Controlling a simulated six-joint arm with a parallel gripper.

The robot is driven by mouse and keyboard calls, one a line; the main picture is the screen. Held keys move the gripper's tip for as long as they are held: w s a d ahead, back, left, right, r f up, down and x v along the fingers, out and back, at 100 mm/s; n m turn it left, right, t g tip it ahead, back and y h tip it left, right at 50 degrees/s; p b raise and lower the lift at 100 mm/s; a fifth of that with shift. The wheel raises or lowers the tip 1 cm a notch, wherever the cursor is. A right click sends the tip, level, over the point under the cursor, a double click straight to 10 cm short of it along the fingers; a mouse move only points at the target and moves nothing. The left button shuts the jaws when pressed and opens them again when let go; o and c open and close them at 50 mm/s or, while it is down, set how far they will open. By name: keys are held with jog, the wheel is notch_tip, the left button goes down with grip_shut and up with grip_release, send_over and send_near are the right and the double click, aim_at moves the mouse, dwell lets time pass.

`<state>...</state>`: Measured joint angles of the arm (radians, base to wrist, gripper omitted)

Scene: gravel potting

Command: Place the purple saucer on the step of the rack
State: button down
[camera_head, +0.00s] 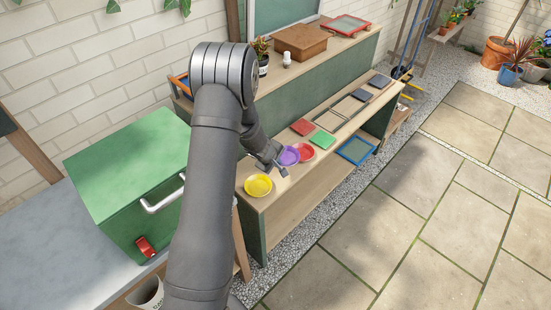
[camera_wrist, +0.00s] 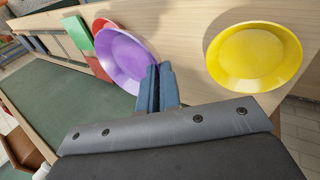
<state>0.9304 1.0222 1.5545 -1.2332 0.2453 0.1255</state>
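The purple saucer (camera_head: 289,156) is at the near part of the wooden rack's lower step (camera_head: 283,196), between the yellow saucer (camera_head: 258,185) and the red saucer (camera_head: 306,152). In the wrist view the purple saucer (camera_wrist: 124,60) looks tilted and partly covers the red saucer (camera_wrist: 103,24). My gripper (camera_head: 278,166) is at its near rim. In the wrist view its fingers (camera_wrist: 158,72) are close together on that rim. I cannot tell whether the saucer touches the step. The yellow saucer (camera_wrist: 253,56) lies apart from the fingers.
Red (camera_head: 302,127) and green (camera_head: 323,139) flat pieces lie farther along the step. The upper level holds a brown box (camera_head: 300,41). A green box (camera_head: 130,175) stands left of my arm.

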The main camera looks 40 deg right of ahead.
send_over(265, 174)
notch_tip(265, 174, down, 4)
jog(key=shift+w+r, duration=0.1)
jog(key=shift+w, duration=0.05)
jog(key=shift+f, duration=1.9)
jog(key=c, duration=1.9)
grip_release()
jog(key=shift+f, duration=0.1)
jog(key=v, duration=0.3)
jog(key=shift+r, duration=0.25)
notch_tip(265, 174, up, 7)
jog(key=shift+f, duration=0.1)
jog(key=shift+f, duration=0.1)
